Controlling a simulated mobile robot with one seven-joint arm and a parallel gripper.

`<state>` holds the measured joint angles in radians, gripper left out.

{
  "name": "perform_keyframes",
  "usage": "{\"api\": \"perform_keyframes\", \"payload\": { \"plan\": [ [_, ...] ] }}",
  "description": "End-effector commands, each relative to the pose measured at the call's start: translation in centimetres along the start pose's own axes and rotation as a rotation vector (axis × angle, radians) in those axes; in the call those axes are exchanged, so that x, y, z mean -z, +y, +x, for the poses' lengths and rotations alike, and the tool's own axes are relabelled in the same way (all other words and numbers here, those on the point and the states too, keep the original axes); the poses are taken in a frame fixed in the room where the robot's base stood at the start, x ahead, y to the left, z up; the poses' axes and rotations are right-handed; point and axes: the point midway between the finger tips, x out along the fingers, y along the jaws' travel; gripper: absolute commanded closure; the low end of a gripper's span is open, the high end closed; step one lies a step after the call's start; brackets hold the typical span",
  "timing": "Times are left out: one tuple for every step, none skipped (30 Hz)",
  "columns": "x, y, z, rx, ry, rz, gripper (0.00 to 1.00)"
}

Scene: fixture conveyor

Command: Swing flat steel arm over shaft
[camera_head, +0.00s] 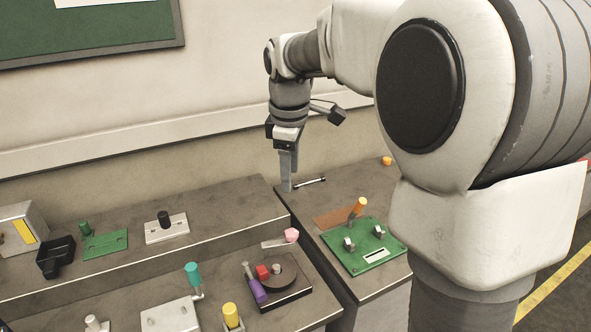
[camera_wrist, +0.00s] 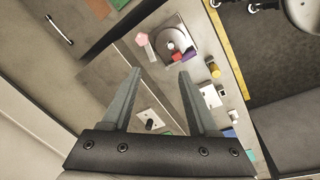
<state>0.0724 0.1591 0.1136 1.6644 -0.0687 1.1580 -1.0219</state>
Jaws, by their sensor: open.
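A flat steel arm (camera_head: 272,244) with a pink knob (camera_head: 291,235) sticks out from the back of a dark fixture block (camera_head: 290,297) on the front bench. The block carries a dark round disc (camera_head: 290,276) with a short pale shaft (camera_head: 276,268), a red piece (camera_head: 262,271) and a purple cylinder (camera_head: 258,291). The steel arm lies beside the disc, clear of the shaft. In the wrist view the pink knob (camera_wrist: 142,39) and steel arm (camera_wrist: 152,51) show beyond the fingertips. My gripper (camera_head: 287,186) is open and empty, behind the fixture, pointing down; its fingers spread in the wrist view (camera_wrist: 160,73).
A green board (camera_head: 362,258) with clamps and an orange-topped lever (camera_head: 358,206) sits on the right bench. A teal-knobbed plate (camera_head: 168,316) and yellow knob (camera_head: 230,314) stand left of the fixture. A raised ledge (camera_head: 240,215) runs behind, bearing a black-knobbed plate (camera_head: 165,229).

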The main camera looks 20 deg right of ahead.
Motion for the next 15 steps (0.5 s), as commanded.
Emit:
{"api": "perform_keyframes", "payload": {
  "plan": [
    [-0.3,-0.5,-0.7,-0.010,0.004,0.025,0.40],
    [-0.5,-0.8,-0.9,-0.014,0.005,0.042,0.40],
    [-0.7,-1.2,-1.3,-0.020,0.008,0.063,0.40],
    [-0.9,-1.5,-1.5,-0.023,0.010,0.078,0.40],
    [-1.0,-1.7,-1.7,-0.027,0.012,0.092,0.40],
    [-1.2,-2.1,-1.9,-0.032,0.015,0.109,0.40],
    [-1.3,-2.3,-2.0,-0.035,0.017,0.122,0.40],
    [-1.4,-2.5,-2.2,-0.038,0.019,0.133,0.40],
    [-1.5,-2.7,-2.4,-0.041,0.021,0.145,0.40],
    [-1.6,-2.9,-2.4,-0.042,0.022,0.154,0.40],
    [-1.7,-3.0,-2.5,-0.044,0.023,0.161,0.40],
    [-1.7,-3.1,-2.6,-0.046,0.025,0.168,0.40],
    [-1.8,-3.2,-2.7,-0.047,0.025,0.173,0.40],
    [-1.8,-3.3,-2.7,-0.048,0.026,0.177,0.40],
    [-1.9,-3.3,-2.7,-0.048,0.026,0.181,0.40]
  ]
}}
